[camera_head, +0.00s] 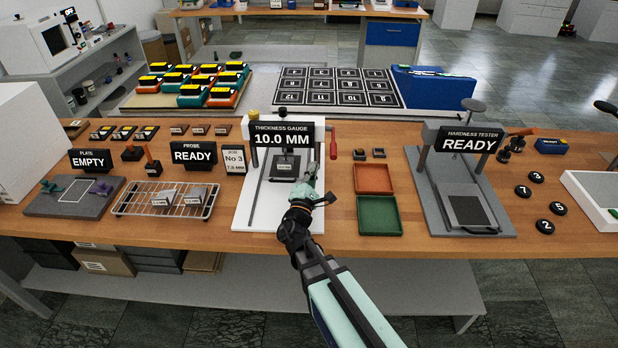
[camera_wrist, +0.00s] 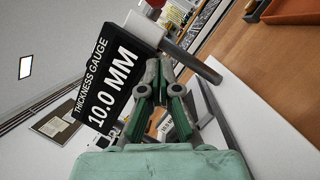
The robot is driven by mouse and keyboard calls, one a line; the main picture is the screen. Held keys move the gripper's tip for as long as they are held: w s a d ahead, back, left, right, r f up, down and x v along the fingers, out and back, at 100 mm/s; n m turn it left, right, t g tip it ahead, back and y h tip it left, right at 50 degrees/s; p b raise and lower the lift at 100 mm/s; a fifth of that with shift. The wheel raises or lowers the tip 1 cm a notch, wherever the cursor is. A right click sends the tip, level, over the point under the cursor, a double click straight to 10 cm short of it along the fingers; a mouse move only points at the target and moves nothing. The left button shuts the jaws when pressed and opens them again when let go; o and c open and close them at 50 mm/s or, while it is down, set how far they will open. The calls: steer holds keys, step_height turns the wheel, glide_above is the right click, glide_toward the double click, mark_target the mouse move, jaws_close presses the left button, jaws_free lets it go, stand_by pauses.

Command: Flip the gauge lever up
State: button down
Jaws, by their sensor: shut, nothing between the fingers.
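The thickness gauge (camera_head: 243,205) is a white stand on the bench with a black display (camera_head: 281,134) reading 10.0 MM. A red-handled lever (camera_head: 333,143) hangs on the right side of the display, its handle pointing down. My gripper (camera_head: 312,172) is in front of the gauge's right side, below and left of the red handle, apart from it. In the wrist view my gripper (camera_wrist: 160,68) has its green-and-grey fingers together and empty, beside the display (camera_wrist: 108,88). A bit of red (camera_wrist: 155,3) shows at the top edge there.
An orange tray (camera_head: 374,178) and a green tray (camera_head: 379,215) lie right of the gauge. The hardness tester (camera_head: 460,190) stands further right. A wire rack (camera_head: 165,200) with small blocks is to the left. Bare wood lies between gauge and trays.

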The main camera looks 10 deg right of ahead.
mark_target(333, 143)
steer(key=shift+w+d+r+p, duration=0.2)
steer(key=shift+d+r+p, duration=0.45)
steer(key=shift+d, duration=0.35)
steer(key=shift+w+d+r+p, duration=0.2)
steer(key=shift+d+r+p, duration=0.45)
steer(key=shift+d, duration=0.3)
steer(key=shift+a+r+b, duration=0.15)
steer(key=shift+a+b, duration=0.05)
steer(key=shift+b, duration=0.15)
